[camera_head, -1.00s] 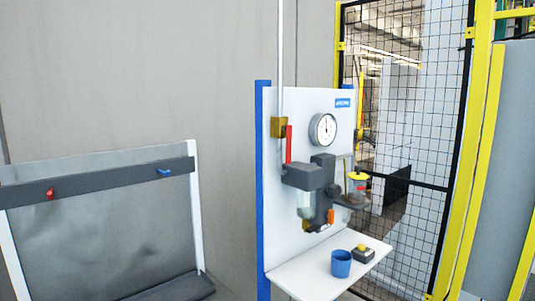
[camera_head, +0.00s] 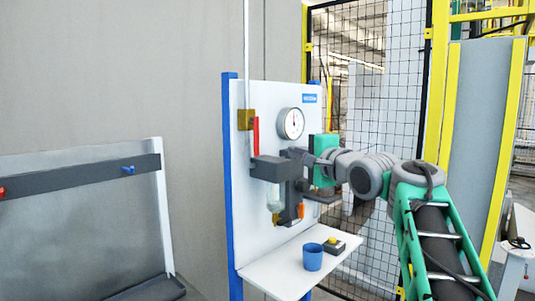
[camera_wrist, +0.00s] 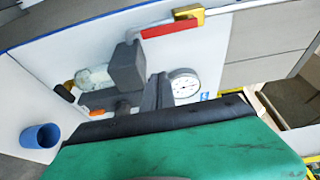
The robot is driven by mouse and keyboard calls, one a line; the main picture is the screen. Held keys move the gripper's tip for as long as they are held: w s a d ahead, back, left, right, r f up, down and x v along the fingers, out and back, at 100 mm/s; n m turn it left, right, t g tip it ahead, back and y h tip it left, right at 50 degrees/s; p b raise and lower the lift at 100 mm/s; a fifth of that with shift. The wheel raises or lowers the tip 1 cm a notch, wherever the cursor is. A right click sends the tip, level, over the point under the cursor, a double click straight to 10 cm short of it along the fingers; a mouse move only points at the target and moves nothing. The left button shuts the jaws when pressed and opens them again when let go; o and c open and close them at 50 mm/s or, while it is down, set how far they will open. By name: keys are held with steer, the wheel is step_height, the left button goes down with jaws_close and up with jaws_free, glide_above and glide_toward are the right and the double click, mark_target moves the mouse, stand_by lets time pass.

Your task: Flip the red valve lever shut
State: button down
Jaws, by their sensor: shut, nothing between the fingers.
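The red valve lever (camera_head: 256,135) stands upright beside the pipe on the white panel, next to a brass valve body (camera_head: 245,119). In the wrist view the red lever (camera_wrist: 172,30) lies across the top, joined to the brass valve (camera_wrist: 189,12). My gripper (camera_head: 297,155) is right of the lever and in front of the panel, below the gauge. In the wrist view its dark fingers (camera_wrist: 157,92) are shut and empty, apart from the lever. My green gripper body hides part of the panel's right side.
A grey filter unit (camera_head: 272,168) with a clear bowl (camera_head: 274,197) is mounted below the lever. A round gauge (camera_head: 291,123) is up to the right. A blue cup (camera_head: 313,257) and a yellow-topped button box (camera_head: 334,245) stand on the white shelf (camera_head: 270,277). Mesh fencing is behind.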

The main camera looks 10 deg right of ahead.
mark_target(254, 136)
steer(key=shift+r, duration=0.25)
steer(key=p+x, duration=0.3)
steer(key=x, duration=0.7)
steer(key=shift+a, duration=0.15)
steer(key=s+a, duration=0.2)
steer(key=a, duration=0.1)
steer(key=shift+s+f, duration=0.1)
steer(key=shift+s, duration=0.1)
steer(key=shift+a, duration=0.2)
